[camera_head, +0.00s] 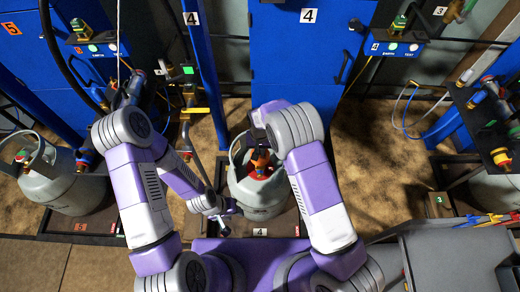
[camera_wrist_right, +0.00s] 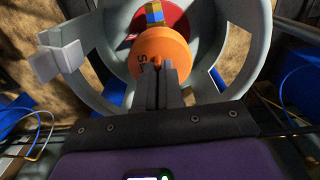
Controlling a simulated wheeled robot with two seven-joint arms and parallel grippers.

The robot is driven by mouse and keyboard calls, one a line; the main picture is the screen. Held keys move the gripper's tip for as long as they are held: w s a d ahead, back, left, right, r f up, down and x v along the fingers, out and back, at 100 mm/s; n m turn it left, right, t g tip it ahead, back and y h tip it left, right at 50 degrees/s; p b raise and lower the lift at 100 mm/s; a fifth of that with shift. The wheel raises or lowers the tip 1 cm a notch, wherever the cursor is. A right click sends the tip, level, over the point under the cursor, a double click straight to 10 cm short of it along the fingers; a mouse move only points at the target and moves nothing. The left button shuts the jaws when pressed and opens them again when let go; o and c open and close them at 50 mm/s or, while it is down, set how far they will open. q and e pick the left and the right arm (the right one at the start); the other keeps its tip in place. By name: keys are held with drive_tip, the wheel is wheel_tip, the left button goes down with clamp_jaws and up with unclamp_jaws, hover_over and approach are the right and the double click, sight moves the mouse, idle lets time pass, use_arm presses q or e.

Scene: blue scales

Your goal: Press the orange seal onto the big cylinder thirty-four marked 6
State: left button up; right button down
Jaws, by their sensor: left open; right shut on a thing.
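A grey gas cylinder (camera_head: 260,205) with an open collar stands upright on the platform labelled 4 in the head view. I cannot read a 6 on it. The orange seal (camera_wrist_right: 155,50) is a rounded cap with dark lettering, inside the grey collar (camera_wrist_right: 232,85) in the right wrist view. My right gripper (camera_wrist_right: 156,75) is shut on the seal from above. A red part and a blue-and-yellow piece show behind the seal; its contact with the valve is hidden. My left gripper (camera_head: 222,216) is open and empty, low beside the cylinder's left side.
Another grey cylinder (camera_head: 68,190) stands on the platform labelled 5 at left. A third is partly visible at far right. Blue cabinets (camera_head: 305,65) and posts stand behind. Hoses and fittings hang at left and right. Brown floor (camera_head: 385,150) is open right of the middle cylinder.

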drive_tip(key=shift+f+b, duration=0.55)
drive_tip(key=shift+f, duration=0.35)
drive_tip(key=c, duration=1.2)
unclamp_jaws()
wheel_tip(320, 180, up, 8)
drive_tip(key=p, duration=0.3)
drive_tip(key=shift+f, duration=0.2)
